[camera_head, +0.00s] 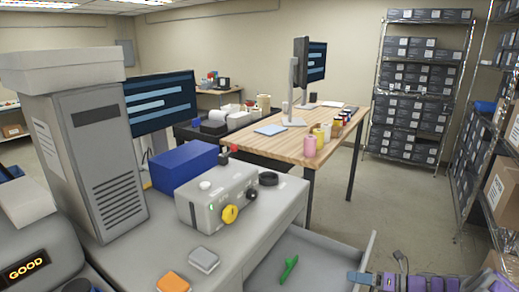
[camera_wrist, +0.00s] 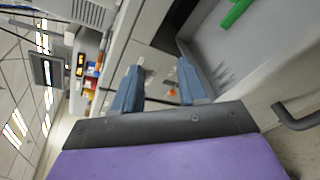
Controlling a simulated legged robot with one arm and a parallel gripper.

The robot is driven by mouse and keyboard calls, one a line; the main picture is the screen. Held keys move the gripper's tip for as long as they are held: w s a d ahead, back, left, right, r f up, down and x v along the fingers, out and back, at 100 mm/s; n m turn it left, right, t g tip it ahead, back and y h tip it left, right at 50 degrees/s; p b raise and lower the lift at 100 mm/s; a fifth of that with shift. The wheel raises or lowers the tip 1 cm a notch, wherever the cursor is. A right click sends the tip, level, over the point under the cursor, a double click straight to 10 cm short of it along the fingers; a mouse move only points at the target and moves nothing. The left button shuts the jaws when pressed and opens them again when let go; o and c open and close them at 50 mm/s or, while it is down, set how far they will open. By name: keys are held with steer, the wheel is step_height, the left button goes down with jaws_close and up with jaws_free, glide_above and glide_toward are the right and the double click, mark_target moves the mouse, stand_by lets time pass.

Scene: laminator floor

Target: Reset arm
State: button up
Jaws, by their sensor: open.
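My gripper (camera_wrist: 158,66) shows in the wrist view with its two blue-grey fingers apart and nothing between them. The fingers point toward the front of a grey cabinet (camera_wrist: 152,28), beside an open drawer (camera_wrist: 212,45). A green object (camera_wrist: 236,12) lies in the drawer, apart from the fingers. In the head view the green object (camera_head: 288,268) lies in the open drawer (camera_head: 325,262) at bottom centre.
The drawer's handle (camera_wrist: 300,118) sticks out at right in the wrist view. A grey control box (camera_head: 218,195), a blue box (camera_head: 182,165) and a tall grey machine (camera_head: 90,150) stand on the counter. A wooden table (camera_head: 285,147) stands behind. Open floor (camera_head: 385,205) lies before the shelves (camera_head: 415,90).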

steer(key=s+a+r+n+g, duration=0.2)
steer(key=a+r+n+g, duration=0.15)
steer(key=a, duration=0.35)
steer(key=s+a+r+n+g, duration=0.2)
steer(key=s+a+r+n, duration=0.1)
steer(key=a+r+n, duration=0.25)
steer(key=s+a+r+n+g+h, duration=0.4)
steer(key=s+a+n, duration=0.5)
steer(key=s+a, duration=0.15)
steer(key=s+d+n+h, duration=0.2)
steer(key=s+n+h, duration=0.2)
steer(key=s+n, duration=0.4)
steer(key=s+d+n+h, duration=0.3)
steer(key=s+n+h, duration=0.2)
steer(key=s, duration=1.1)
steer(key=n, duration=0.2)
steer(key=shift+s+d+n+h, duration=0.15)
steer(key=shift+s+n+h, duration=0.15)
steer(key=shift+s+n, duration=0.1)
steer(key=shift+t, duration=0.25)
